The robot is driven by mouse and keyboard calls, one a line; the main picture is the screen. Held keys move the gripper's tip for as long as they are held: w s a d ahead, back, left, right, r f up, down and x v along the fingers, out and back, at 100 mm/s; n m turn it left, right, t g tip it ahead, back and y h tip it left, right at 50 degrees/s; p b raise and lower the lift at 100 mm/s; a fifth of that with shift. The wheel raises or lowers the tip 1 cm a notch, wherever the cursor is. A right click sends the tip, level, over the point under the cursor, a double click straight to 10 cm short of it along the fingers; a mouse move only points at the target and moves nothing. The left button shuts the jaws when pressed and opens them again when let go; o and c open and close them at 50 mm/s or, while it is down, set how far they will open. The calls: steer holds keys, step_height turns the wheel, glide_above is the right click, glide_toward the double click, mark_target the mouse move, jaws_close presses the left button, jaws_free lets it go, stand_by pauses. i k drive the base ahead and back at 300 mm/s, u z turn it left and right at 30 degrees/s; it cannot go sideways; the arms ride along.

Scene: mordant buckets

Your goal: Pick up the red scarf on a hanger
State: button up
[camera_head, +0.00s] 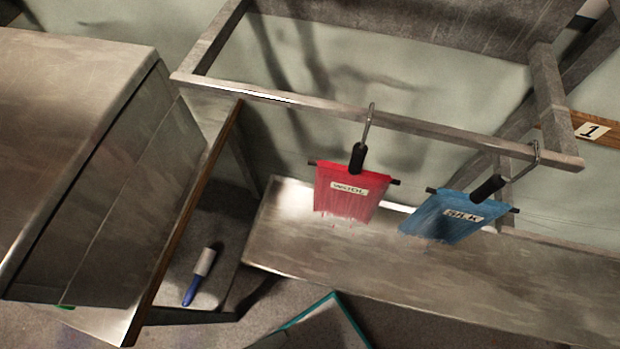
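The red scarf (343,205) hangs from a metal rail (420,127) near the middle of the view. It carries a pale label that seems to read "WOOL" and has a fringed lower edge. Its hanger has a black grip (357,158) and a metal hook (369,120) over the rail. A dark crossbar sticks out at both sides of the scarf's top. My gripper is not in view.
A blue scarf (435,222) labelled "SILK" hangs on the same rail to the right. A metal cabinet (100,170) stands at the left. A metal bench (480,275) lies below the scarves. A blue-and-white marker-like object (198,278) lies lower left. A "1" sign (592,131) is at right.

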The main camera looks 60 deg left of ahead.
mark_target(351, 191)
steer(key=u, duration=1.55)
